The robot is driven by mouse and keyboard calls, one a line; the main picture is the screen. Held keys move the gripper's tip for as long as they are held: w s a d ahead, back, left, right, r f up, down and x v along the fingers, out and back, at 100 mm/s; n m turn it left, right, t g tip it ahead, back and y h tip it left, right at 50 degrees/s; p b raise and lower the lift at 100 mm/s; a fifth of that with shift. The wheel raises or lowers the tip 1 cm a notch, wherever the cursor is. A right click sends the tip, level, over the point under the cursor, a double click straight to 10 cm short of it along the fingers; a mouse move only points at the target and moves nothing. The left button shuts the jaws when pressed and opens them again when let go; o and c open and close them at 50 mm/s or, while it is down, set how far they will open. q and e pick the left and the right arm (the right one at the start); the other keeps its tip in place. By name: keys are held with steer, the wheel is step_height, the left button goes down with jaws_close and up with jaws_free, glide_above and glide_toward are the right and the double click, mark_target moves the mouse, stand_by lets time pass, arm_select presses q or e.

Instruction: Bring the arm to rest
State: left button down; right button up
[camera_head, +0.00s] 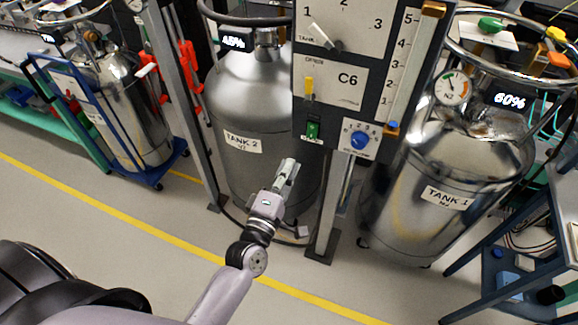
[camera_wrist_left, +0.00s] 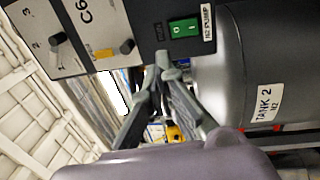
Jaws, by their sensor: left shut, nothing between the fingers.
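My left gripper (camera_head: 287,172) is shut and empty in the head view. It is raised in front of tank 2 (camera_head: 252,100), just below and left of the control panel (camera_head: 340,60) marked C6. In the left wrist view its fingertips (camera_wrist_left: 163,62) meet just below the green switch (camera_wrist_left: 184,27) labelled as the N2 pump. I cannot tell whether they touch the panel. My left arm (camera_head: 225,290) reaches in from the lower left. My right gripper is not in view.
Tank 1 (camera_head: 455,165) stands right of the panel, and a blue shelf cart (camera_head: 520,240) is at the far right. A cylinder (camera_head: 125,105) on a blue trolley is at the left. Grey posts (camera_head: 330,215) flank tank 2. Open floor (camera_head: 130,225) with a yellow line lies in front.

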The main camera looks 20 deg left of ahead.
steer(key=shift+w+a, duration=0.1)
arm_select(q)
steer(key=s+f+m+g+h, duration=0.1)
steer(key=s+f+m+g, duration=0.25)
steer(key=f, duration=0.85)
steer(key=s+d+f+m+g, duration=0.1)
steer(key=s+f+m+g, duration=0.3)
steer(key=f, duration=0.7)
steer(key=s+f+m+g+h, duration=0.15)
steer(key=s+f+m, duration=0.3)
steer(key=f, duration=0.75)
steer(key=s+a+f+m+g+y, duration=0.1)
steer(key=s+a+f+m+g, duration=0.1)
steer(key=s+f, duration=0.4)
steer(key=s+a+f+m+g+y, duration=0.1)
steer(key=s+a+f+m+g, duration=0.2)
steer(key=s, duration=1.1)
steer(key=s+a+f+m+g+y, duration=0.1)
steer(key=s+a+f+m+g, duration=0.2)
steer(key=s+f, duration=0.5)
steer(key=shift+s+f+g, duration=0.35)
steer(key=shift+s+g, duration=0.35)
steer(key=shift+s, duration=0.35)
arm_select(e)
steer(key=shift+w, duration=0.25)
arm_select(q)
steer(key=c, duration=2.4)
jaws_free()
steer(key=shift+d, duration=0.1)
